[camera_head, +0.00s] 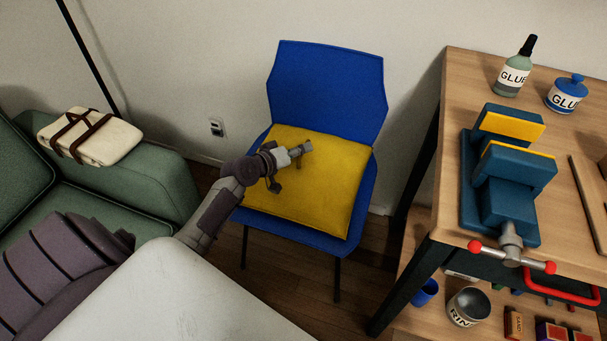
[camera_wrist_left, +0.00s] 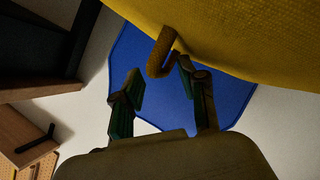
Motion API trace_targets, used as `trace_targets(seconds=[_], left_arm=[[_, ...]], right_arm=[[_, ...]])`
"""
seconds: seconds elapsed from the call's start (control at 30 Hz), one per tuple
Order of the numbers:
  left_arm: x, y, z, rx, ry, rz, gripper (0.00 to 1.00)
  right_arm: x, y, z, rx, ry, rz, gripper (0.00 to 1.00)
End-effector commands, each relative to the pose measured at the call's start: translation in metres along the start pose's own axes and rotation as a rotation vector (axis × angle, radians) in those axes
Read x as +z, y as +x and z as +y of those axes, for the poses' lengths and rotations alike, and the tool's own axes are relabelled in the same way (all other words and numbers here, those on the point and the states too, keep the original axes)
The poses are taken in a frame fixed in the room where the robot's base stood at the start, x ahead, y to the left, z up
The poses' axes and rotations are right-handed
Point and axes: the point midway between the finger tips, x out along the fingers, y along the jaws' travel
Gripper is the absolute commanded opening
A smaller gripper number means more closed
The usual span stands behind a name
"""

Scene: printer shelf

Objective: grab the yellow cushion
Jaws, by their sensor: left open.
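The yellow cushion (camera_head: 330,185) lies on the seat of the blue chair (camera_head: 325,90). My left gripper (camera_head: 290,164) is over the cushion's left part in the head view. In the left wrist view, the gripper (camera_wrist_left: 161,78) is open, and the cushion (camera_wrist_left: 245,35) fills the upper right. A brownish-yellow loop (camera_wrist_left: 160,58) sticks out from the cushion's edge near the fingertips, closer to the right-hand finger. I cannot tell whether that finger touches it. My right gripper is not in view.
A green sofa (camera_head: 150,190) with a folded cream blanket (camera_head: 105,140) stands left. A wooden workbench (camera_head: 450,130) stands right, with a blue vise (camera_head: 500,190), a glue bottle (camera_head: 510,78) and a glue jar (camera_head: 563,98). A white surface (camera_head: 170,300) is in front.

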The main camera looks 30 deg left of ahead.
Motion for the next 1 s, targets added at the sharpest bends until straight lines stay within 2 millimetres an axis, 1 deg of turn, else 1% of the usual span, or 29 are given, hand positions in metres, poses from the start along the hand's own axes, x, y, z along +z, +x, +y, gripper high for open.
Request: trace_targets(seconds=[0.03,0.13,0.23,0.4,0.43,0.67,0.7,1.0], left_arm=[[0.000,0.009,-0.001,0.001,-0.001,0.002,0.42],[0.000,0.020,-0.001,0.000,-0.001,0.001,0.42],[0.001,0.024,-0.001,-0.001,0.000,0.000,0.42],[0.000,0.023,-0.001,-0.001,0.001,0.000,0.42],[0.000,0.023,-0.001,-0.001,0.001,0.000,0.40],[0.000,0.023,-0.001,-0.001,0.001,0.000,0.02],[0.000,0.023,-0.001,-0.001,0.001,0.000,0.00],[0.000,0.023,-0.001,-0.002,0.002,0.001,0.00]], right_arm=[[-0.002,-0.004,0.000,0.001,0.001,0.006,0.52],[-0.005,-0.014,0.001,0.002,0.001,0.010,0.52],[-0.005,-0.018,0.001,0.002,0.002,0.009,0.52],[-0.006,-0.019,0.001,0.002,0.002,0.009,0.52],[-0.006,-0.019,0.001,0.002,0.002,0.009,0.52],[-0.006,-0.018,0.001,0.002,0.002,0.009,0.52],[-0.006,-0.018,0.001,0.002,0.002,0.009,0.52],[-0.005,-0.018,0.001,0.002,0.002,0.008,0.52]])
